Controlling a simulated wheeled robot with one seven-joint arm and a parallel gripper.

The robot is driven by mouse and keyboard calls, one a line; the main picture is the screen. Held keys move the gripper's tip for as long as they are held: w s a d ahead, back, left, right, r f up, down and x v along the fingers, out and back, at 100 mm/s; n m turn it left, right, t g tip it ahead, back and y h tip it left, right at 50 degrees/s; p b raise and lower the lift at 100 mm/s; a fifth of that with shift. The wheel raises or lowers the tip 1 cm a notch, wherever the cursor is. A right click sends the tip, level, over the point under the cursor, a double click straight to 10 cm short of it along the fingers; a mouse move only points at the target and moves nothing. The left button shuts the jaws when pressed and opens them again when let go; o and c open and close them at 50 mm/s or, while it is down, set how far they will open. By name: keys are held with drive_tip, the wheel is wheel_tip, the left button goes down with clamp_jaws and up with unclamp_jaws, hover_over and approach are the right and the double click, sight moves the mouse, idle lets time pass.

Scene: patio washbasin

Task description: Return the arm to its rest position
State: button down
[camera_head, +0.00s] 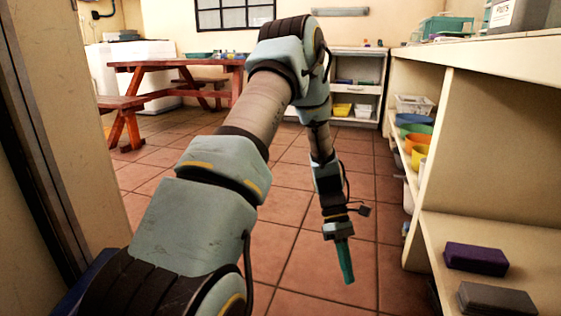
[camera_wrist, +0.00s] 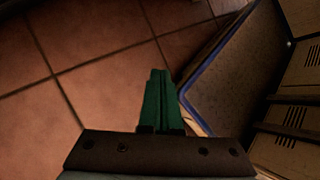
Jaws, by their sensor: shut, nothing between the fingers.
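My arm reaches forward from the bottom left of the head view, bends at an elbow near the top middle and hangs down. My gripper (camera_head: 346,278) points down over the tiled floor with nothing in it. Its green fingers are together, and they also show shut in the wrist view (camera_wrist: 160,78). The fingertips are left of the shelf unit and apart from it.
A cream shelf unit (camera_head: 489,228) runs along the right, with a purple block (camera_head: 475,258) and a grey block (camera_head: 497,299) on its lower shelf. A red picnic table (camera_head: 150,66) stands at the back left. Tiled floor (camera_head: 297,262) is free between them.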

drive_tip(key=a+r+m+t+y+p, duration=0.2)
drive_tip(key=a+r+m+t+p, duration=0.55)
drive_tip(key=a+r, duration=1.55)
wheel_tip(320, 180, up, 38)
drive_tip(key=m+t+p, duration=0.2)
drive_tip(key=m+p, duration=0.1)
drive_tip(key=p, duration=3.3)
drive_tip(key=shift+s, duration=0.15)
